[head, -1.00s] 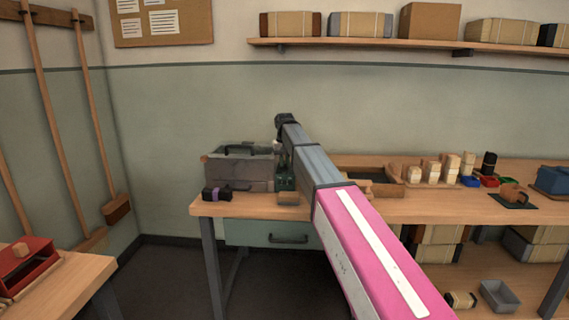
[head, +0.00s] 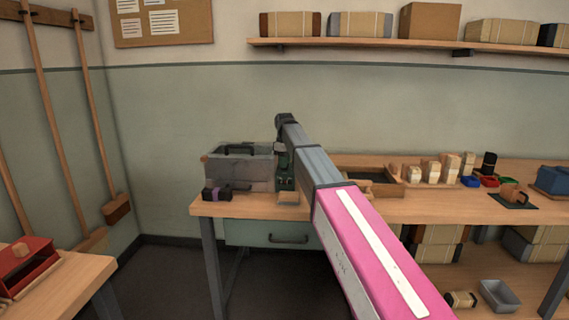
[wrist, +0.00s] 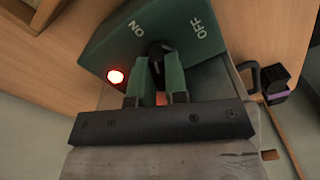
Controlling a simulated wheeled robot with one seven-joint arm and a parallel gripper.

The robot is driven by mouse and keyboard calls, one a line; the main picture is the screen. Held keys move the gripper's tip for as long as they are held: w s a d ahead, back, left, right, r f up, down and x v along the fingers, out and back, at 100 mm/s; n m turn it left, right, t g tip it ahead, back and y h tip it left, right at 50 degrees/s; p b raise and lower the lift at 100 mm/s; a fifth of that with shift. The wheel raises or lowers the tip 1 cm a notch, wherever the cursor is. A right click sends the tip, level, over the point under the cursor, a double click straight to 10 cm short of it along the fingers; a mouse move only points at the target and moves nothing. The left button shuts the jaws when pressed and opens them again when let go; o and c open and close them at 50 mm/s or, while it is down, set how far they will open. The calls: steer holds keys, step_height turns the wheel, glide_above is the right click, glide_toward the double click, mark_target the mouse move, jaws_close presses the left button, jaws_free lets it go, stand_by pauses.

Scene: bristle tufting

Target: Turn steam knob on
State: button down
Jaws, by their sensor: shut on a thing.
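The steam knob (wrist: 155,51) is black and sits on a green control box (wrist: 118,47) with white ON and OFF lettering. The box also shows in the head view (head: 287,184), at the bench's left part. In the wrist view my gripper (wrist: 159,75) has its two green fingers closed on the knob from either side. The fingers hide part of the knob, and I cannot tell exactly where it points. A red lamp (wrist: 115,76) glows on the box, on the ON side.
A grey lidded chest (head: 238,171) stands left of the control box. A black and purple object (head: 216,193) lies in front of it. Wooden blocks (head: 432,170) and coloured trays (head: 488,181) occupy the bench to the right. A drawer (head: 277,233) is below.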

steer(key=n, duration=0.4)
steer(key=shift+n, duration=0.3)
stand_by(0.4)
steer(key=c, duration=1.1)
jaws_free()
steer(key=shift+c, duration=0.2)
step_height(320, 180, up, 10)
steer(key=shift+f, duration=0.2)
steer(key=shift+r, duration=0.65)
